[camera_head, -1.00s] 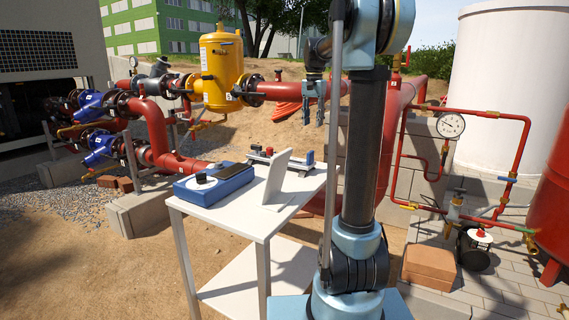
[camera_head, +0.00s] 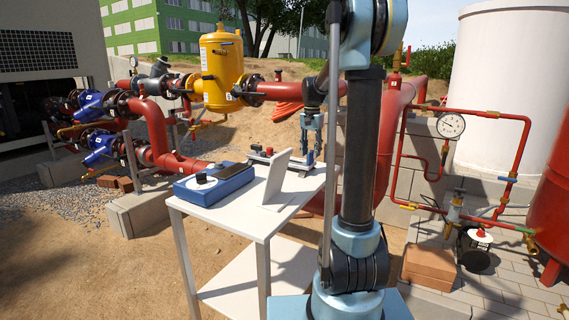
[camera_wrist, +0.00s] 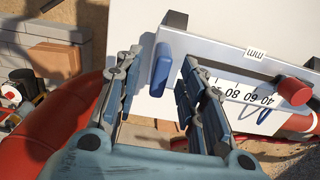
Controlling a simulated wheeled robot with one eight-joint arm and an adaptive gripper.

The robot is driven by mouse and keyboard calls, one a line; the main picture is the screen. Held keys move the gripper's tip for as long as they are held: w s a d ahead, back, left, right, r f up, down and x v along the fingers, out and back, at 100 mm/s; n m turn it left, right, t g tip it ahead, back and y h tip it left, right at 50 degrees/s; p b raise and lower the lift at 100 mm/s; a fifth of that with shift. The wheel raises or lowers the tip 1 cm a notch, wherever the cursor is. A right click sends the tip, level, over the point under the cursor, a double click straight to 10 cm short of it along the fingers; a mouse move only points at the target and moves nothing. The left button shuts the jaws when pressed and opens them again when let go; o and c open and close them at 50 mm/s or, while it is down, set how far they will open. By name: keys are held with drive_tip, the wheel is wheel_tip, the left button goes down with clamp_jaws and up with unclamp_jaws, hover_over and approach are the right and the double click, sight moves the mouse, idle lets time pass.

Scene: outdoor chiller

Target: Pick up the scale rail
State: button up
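The scale rail (camera_head: 259,157) lies at the far side of the white table, partly hidden behind an upright white plate. In the wrist view the rail (camera_wrist: 225,53) is a grey bar with a number scale, a "mm" label, a red knob (camera_wrist: 293,91) and a blue slider (camera_wrist: 160,70). My gripper (camera_head: 311,154) is low at the right end of the rail. In the wrist view my gripper (camera_wrist: 161,62) is open, with the blue slider between its two fingers. Gaps show beside the slider, so the fingers do not appear to grip it.
The white table (camera_head: 232,216) also carries a blue instrument box (camera_head: 214,183) and the upright white plate (camera_head: 278,178). Red pipes (camera_head: 172,165) and a yellow tank (camera_head: 221,72) stand behind. A pressure gauge (camera_head: 451,125) and bricks (camera_head: 429,264) are at the right.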

drive_tip(key=shift+f, duration=0.7)
drive_tip(key=shift+c, duration=0.6)
clamp_jaws()
drive_tip(key=shift+r, duration=0.15)
wheel_tip(320, 180, up, 18)
